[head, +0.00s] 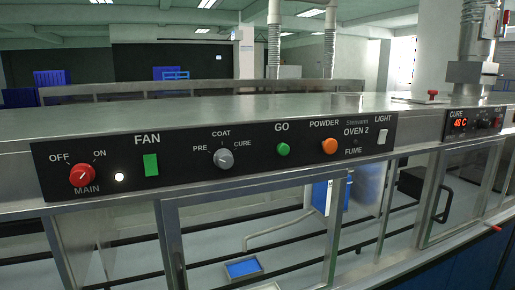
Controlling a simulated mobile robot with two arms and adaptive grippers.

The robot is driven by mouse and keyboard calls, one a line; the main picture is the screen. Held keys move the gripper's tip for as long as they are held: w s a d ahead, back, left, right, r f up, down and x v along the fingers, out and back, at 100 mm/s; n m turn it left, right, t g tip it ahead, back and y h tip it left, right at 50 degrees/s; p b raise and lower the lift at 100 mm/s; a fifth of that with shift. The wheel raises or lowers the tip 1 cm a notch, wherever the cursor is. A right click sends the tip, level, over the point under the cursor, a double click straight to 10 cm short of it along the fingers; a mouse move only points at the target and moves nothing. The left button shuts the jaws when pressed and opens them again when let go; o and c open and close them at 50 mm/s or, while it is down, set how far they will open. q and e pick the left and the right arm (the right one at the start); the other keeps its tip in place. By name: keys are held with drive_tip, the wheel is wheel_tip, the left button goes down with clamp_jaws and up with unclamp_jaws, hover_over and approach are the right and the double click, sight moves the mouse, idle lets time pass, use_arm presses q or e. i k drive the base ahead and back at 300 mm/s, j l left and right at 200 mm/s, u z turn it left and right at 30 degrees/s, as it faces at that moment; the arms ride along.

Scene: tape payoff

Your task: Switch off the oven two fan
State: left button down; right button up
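The black control panel (300,150) labelled OVEN 2 runs along the front of a long steel oven in the head view. Under the word FAN is a green rectangular switch (151,165). To its left are a small lit white lamp (119,177) and the red MAIN knob (83,175), with OFF and ON marked above it. To its right are a grey PRE/COAT/CURE knob (223,158), a green GO button (283,149), an orange POWDER button (329,146) and a white LIGHT switch (382,137). Neither of my grippers shows.
A second panel (473,122) labelled CURE and HEAT, with a red display, is at the right. Glass doors (255,225) in steel frames lie below the panel. The steel top (230,112) is mostly bare. A duct (478,40) rises at the right.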

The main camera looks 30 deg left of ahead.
sight(150, 161)
drive_tip(key=u, duration=1.4)
